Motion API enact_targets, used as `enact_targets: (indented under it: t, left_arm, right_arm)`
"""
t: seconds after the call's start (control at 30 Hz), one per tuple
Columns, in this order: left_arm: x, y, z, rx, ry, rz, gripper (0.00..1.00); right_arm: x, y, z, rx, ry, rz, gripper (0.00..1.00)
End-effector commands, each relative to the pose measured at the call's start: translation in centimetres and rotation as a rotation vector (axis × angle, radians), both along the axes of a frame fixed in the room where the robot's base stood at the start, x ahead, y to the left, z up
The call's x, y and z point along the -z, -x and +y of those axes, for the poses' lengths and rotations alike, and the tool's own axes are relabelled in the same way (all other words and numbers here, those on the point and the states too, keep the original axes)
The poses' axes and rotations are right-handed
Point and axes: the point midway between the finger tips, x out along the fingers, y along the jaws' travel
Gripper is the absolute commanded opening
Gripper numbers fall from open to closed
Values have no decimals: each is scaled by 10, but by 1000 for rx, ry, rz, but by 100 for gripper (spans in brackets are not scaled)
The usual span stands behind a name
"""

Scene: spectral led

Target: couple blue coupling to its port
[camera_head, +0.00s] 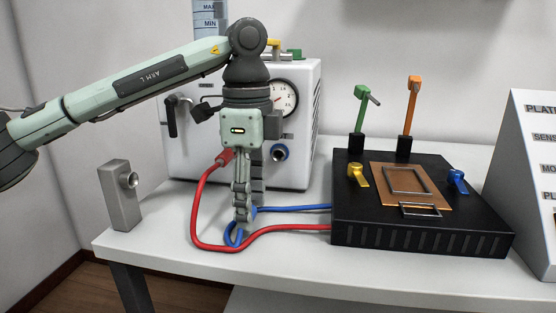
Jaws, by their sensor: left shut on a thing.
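My left gripper (242,222) points straight down just above the white table in front of the white unit. It is shut on the blue coupling (252,211), which is mostly hidden behind the fingers. The blue hose (295,209) loops below the fingertips and runs right to the black platform. My right gripper is not in view.
The red hose (197,210) curves left of my gripper; its red coupling (226,157) is at the white unit (305,100). The black platform (420,239) with levers and clamps stands at right. A grey holder (120,200) stands at left. The front table strip (220,265) is clear.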

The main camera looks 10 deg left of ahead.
Motion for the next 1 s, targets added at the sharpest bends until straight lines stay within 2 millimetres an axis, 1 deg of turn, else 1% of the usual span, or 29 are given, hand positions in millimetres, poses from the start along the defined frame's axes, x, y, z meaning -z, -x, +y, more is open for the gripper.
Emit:
enact_targets:
  t: [0.03, 0.23, 0.27, 0.43, 0.77, 0.87, 1.0]
  left_arm:
    - [4, 0, 0, 0, 0, 0, 0]
    - [12, 0, 0, 0, 0, 0, 0]
    - [9, 0, 0, 0, 0, -1, 56]
    - [9, 0, 0, 0, 0, 0, 76]
    - [7, 0, 0, 0, 0, 0, 76]
    - [1, 0, 0, 0, 0, -1, 76]
    - [-13, 0, 0, 0, 1, -1, 76]
  right_arm:
    - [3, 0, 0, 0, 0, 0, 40]
    - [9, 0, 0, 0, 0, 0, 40]
    - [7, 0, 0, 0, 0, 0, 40]
    - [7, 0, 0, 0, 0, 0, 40]
    - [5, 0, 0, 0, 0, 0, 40]
    - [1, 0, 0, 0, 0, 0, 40]
    - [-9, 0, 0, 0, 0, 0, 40]
